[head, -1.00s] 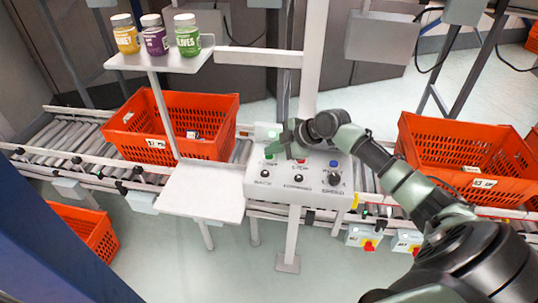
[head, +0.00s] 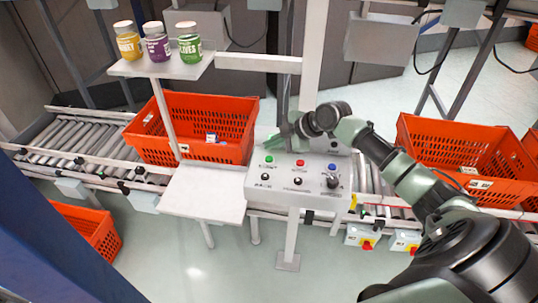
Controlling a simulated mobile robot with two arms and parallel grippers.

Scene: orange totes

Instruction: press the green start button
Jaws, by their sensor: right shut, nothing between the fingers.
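The green start button (head: 269,158) is at the left of the top row on the white control panel (head: 262,186), and it is in plain sight. My right gripper (head: 275,142) is shut and empty. In the picture its fingertips show just above the green button, over the panel's rear edge, apart from the button. My left gripper is not in view.
The panel also has a red button (head: 300,162), a blue button (head: 332,167) and black knobs below. An orange tote (head: 195,125) sits on the conveyor at left, another (head: 450,150) at right. Three jars (head: 158,43) stand on a shelf.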

